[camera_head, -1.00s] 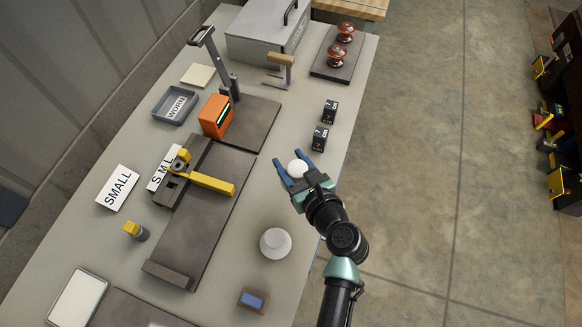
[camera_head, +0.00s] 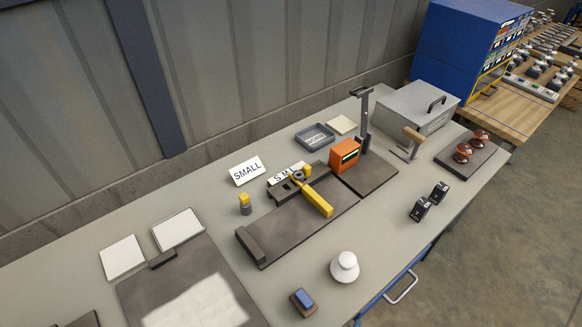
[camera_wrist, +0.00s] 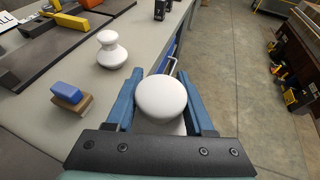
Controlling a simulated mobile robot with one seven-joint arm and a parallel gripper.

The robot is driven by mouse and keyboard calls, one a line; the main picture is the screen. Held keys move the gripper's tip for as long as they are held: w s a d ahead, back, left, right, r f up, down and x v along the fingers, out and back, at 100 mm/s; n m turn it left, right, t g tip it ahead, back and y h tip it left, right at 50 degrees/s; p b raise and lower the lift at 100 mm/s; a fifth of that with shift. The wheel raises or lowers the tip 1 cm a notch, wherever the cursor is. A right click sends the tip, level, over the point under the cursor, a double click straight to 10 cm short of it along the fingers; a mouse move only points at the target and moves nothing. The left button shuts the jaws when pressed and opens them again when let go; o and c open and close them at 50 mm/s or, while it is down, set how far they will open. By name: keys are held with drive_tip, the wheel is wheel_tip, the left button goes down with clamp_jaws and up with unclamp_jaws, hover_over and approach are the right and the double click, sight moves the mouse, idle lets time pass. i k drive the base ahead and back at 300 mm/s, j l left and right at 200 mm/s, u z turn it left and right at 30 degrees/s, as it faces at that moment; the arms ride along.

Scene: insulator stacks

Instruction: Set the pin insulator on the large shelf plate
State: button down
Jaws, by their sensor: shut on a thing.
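In the wrist view my gripper (camera_wrist: 161,76) has its two blue fingers on either side of a white, round-topped insulator (camera_wrist: 162,98) and is shut on it. The insulator's lower part is mostly hidden. My gripper and this piece do not show in the head view. A second white insulator (camera_head: 344,267) stands upright on the bench near its front edge; it also shows in the wrist view (camera_wrist: 111,50), left of my gripper and apart from it. I cannot tell which surface is the large shelf plate; a dark plate (camera_head: 140,296) lies at the lower left with blank white cards (camera_head: 122,257) behind it.
A dark fixture with a yellow lever (camera_head: 318,199) fills mid-bench beside an orange box (camera_head: 344,155). A blue-topped block (camera_head: 303,302) and two black blocks (camera_head: 420,209) stand near the front. Brown insulators (camera_head: 463,152) sit on a plate at the right.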

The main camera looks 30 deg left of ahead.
sight(183, 298)
drive_tip(key=k+u, duration=0.25)
drive_tip(key=k+j+u, duration=0.1)
drive_tip(key=k+u, duration=0.15)
drive_tip(key=i+l+u, duration=0.1)
drive_tip(key=u, duration=1.2)
drive_tip(key=i+l, duration=0.1)
drive_tip(key=l, duration=0.75)
drive_tip(key=i+l, duration=0.15)
drive_tip(key=l, duration=0.3)
drive_tip(key=u, duration=0.05)
